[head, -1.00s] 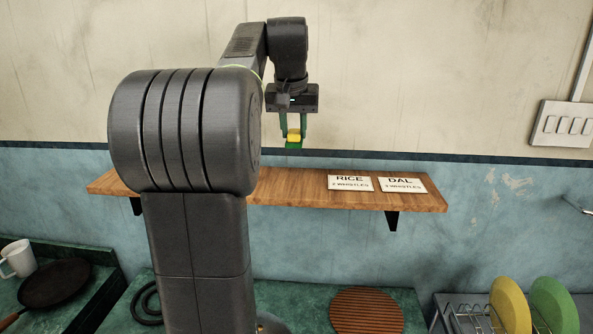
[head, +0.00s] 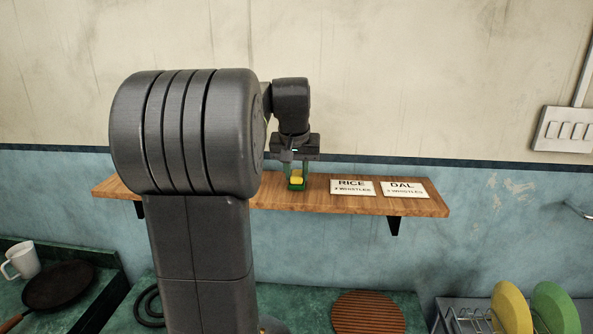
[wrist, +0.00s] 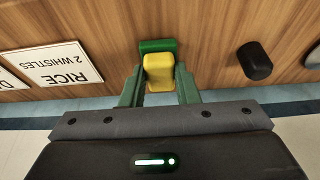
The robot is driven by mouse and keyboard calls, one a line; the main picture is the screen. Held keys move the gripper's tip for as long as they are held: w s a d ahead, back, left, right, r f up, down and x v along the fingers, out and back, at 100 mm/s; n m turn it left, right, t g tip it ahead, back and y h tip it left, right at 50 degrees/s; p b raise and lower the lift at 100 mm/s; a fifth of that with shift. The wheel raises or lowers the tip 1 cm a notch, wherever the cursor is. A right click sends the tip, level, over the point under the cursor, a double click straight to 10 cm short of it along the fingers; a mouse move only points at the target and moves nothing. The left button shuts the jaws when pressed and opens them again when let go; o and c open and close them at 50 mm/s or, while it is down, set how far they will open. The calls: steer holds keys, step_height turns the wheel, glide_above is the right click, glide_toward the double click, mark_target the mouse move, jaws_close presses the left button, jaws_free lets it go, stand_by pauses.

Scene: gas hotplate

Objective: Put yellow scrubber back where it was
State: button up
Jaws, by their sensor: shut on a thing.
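The yellow scrubber (head: 297,177) has a green part at its end and is between the fingers of my gripper (head: 297,172). In the wrist view, the scrubber (wrist: 159,72) sits between the two green fingertips of my gripper (wrist: 160,82), which is shut on it. The scrubber is at the wooden shelf (head: 420,207), just left of the RICE card. I cannot tell whether its underside touches the shelf.
The RICE card (head: 352,188) and DAL card (head: 404,189) lie on the shelf to the right. In the wrist view, a black object (wrist: 255,61) stands on the shelf, with a pale item (wrist: 313,57) beyond. My arm hides the shelf's middle-left part in the head view.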

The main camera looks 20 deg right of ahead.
steer(key=shift+f, duration=0.15)
steer(key=o, duration=0.9)
steer(key=shift+o, duration=0.2)
steer(key=shift+r, duration=0.25)
steer(key=b+v, duration=0.1)
steer(key=v, duration=1)
steer(key=shift+s+r+b, duration=0.15)
steer(key=shift+r+b, duration=0.2)
steer(key=shift+r, duration=0.05)
steer(key=shift+f, duration=0.1)
